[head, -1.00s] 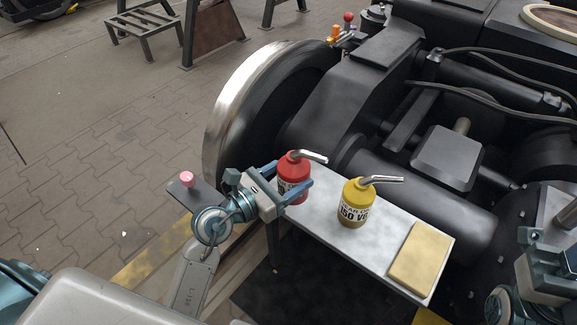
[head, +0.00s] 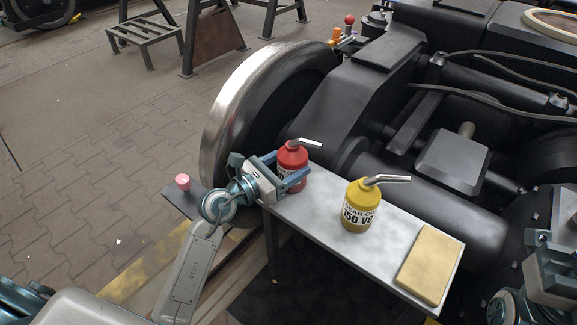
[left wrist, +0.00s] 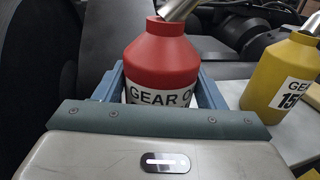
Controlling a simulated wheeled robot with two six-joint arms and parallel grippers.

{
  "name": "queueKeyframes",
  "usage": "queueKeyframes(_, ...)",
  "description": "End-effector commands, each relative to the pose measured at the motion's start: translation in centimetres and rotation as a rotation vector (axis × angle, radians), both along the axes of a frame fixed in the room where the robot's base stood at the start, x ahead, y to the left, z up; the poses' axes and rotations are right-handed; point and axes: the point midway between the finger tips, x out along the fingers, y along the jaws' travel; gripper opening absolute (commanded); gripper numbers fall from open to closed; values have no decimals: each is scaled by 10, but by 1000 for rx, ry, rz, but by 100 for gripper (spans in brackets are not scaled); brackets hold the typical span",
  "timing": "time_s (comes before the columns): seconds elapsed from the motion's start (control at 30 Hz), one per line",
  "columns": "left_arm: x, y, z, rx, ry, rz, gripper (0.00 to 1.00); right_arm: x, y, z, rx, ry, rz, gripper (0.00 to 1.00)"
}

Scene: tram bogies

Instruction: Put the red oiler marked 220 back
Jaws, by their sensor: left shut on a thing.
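The red oiler (head: 291,156) with a bent metal spout is upright at the far left end of the grey table. My left gripper (head: 281,176) is shut on it, one blue finger on each side. In the left wrist view the red oiler (left wrist: 162,62) stands between the fingers and its label reads "GEAR O"; its number is hidden. I cannot tell whether its base touches the table. A yellow oiler (head: 360,207) marked 150 stands mid-table and also shows in the left wrist view (left wrist: 285,75). My right gripper (head: 548,262) is at the right edge, away from the oilers.
The grey table (head: 325,219) has free room between and around the oilers. A yellow block or pad (head: 429,264) lies at its right end. The black bogie with its large wheel (head: 228,115) stands close behind. A pink knob (head: 183,181) is left of my left gripper.

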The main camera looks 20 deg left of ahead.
Motion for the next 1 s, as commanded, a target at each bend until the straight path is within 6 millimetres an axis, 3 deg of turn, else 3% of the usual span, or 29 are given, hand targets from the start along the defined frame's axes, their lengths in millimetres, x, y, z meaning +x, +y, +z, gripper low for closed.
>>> queueKeyframes(0.17,0,0,-2,0,-2,0,27,-1,0,-2,-5,1,0,36)
queueKeyframes(0.2,0,0,-3,1,-1,0,68,-1,0,-2,-6,1,0,36)
queueKeyframes(0.3,0,0,-2,1,-1,0,85,-1,0,-2,-7,2,0,36)
queueKeyframes(0.67,-1,1,2,1,0,0,85,-1,0,1,-7,2,1,36)
queueKeyframes(1.0,-49,32,1,7,4,-1,85,-3,0,10,-18,4,9,36)
